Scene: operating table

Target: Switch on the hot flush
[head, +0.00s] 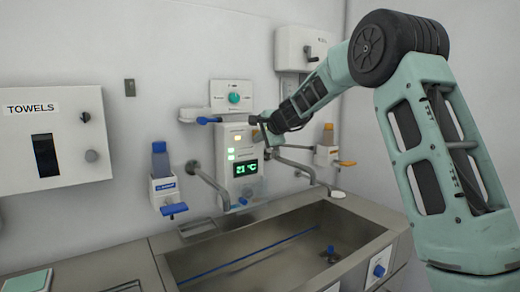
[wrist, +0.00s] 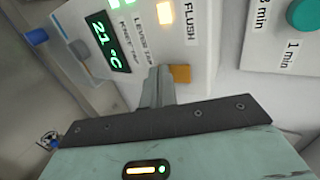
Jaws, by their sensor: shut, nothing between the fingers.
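The white control panel (head: 228,170) is on the wall above the sink. Its green display (head: 246,168) reads 21 °C and also shows in the wrist view (wrist: 105,38). A lit orange-yellow light (wrist: 165,12) is beside the word FLUSH (wrist: 190,22); it also shows in the head view (head: 238,138). An orange block, perhaps a button (wrist: 180,73), sits on the panel near that word and looks unlit. My gripper (wrist: 160,75) is shut and empty, its fingertips right beside the orange block. I cannot tell whether they touch. In the head view my gripper (head: 262,133) is at the panel's upper right.
A box with a teal knob (head: 233,98) is above the panel. Metal lever arms flank the panel. Dispensers with a blue lever (head: 174,209) and an orange lever (head: 345,163) hang either side. The steel sink (head: 185,265) is below. A towel box (head: 80,120) is at left.

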